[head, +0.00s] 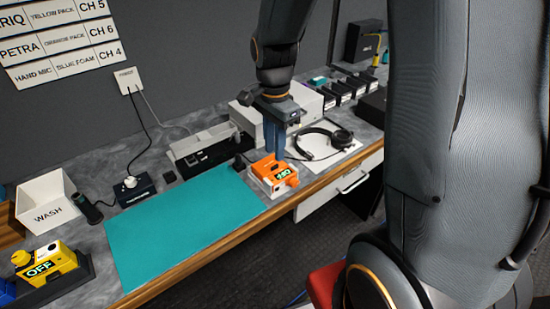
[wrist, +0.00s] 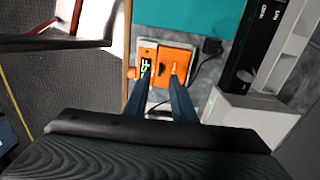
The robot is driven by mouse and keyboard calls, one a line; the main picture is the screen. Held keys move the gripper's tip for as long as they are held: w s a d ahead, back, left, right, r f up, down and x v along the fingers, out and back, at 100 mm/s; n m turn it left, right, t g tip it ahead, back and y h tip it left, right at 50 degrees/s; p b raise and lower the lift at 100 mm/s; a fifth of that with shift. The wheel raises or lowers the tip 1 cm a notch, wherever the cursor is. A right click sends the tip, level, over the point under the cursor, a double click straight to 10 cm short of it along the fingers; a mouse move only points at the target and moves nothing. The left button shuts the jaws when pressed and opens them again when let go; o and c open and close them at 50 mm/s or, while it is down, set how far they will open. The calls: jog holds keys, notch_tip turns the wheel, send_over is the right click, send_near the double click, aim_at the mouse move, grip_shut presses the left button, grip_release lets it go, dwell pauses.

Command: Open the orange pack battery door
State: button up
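The orange pack (head: 268,170) sits in a white holder on the counter, at the right end of the teal mat, with a lit green display on its front. In the wrist view the orange pack (wrist: 168,68) lies just beyond my fingertips, with a dark notch on its orange face. My gripper (head: 274,152) points down over the pack. In the wrist view my gripper (wrist: 159,78) has two blue fingers with a gap between the tips. Whether the tips touch the pack, and whether its battery door is open, I cannot tell.
The teal mat (head: 180,228) is bare. Headphones (head: 322,143) lie on a white sheet to the right. A grey rack (head: 204,145) stands behind. A yellow pack (head: 45,263) reading OFF and a white WASH bin (head: 45,199) are at the left. A drawer (head: 340,186) is below the counter.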

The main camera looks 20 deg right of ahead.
aim_at(275, 166)
jog(key=shift+f+p, duration=0.4)
jog(key=shift+f, duration=2.05)
grip_shut()
